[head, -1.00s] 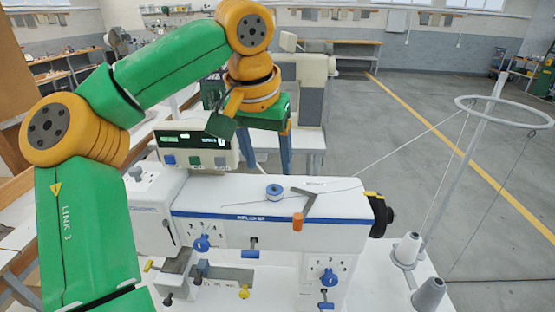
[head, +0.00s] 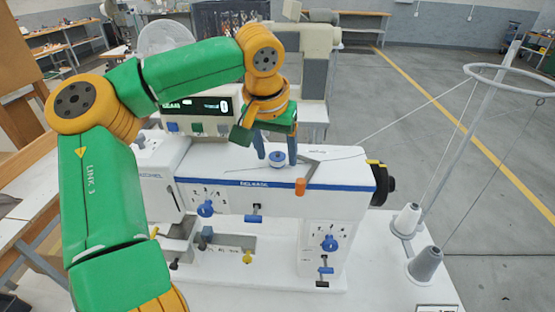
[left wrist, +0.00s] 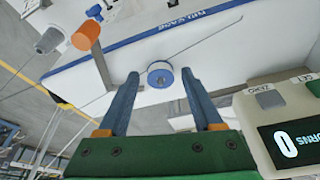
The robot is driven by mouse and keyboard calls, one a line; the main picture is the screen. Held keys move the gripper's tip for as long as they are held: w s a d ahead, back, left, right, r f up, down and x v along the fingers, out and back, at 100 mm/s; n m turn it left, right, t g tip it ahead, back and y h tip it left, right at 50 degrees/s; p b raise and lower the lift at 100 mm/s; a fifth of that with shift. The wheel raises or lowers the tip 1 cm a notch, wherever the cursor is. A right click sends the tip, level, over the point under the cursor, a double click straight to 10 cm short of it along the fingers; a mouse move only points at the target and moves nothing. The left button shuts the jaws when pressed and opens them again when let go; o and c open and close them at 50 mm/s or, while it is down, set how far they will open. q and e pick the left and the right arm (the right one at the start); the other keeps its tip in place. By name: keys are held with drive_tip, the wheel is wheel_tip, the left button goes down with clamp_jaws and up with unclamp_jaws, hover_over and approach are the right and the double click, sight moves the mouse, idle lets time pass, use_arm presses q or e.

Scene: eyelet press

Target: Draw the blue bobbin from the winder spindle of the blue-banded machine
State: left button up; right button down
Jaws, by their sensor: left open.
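The blue bobbin (head: 277,159) sits on top of the white machine (head: 230,170), which has a blue band along its front. In the left wrist view the open left gripper (left wrist: 159,75) has a gap between each fingertip and the bobbin. My right gripper is in no view.
An orange cylinder (head: 300,187) and a dark lever stand just right of the bobbin. A display box (head: 196,108) is behind the machine. A black handwheel (head: 382,185) is at the right end, and thread cones (head: 425,264) stand further right.

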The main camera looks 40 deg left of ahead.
use_arm(q)
drive_tip(key=shift+s+d, duration=0.1)
drive_tip(key=shift+s, duration=0.05)
drive_tip(key=shift+w+a+p, duration=0.35)
drive_tip(key=shift+w+p, duration=0.05)
drive_tip(key=shift+w, duration=0.2)
drive_tip(key=shift+s, duration=0.1)
idle(0.5)
clamp_jaws()
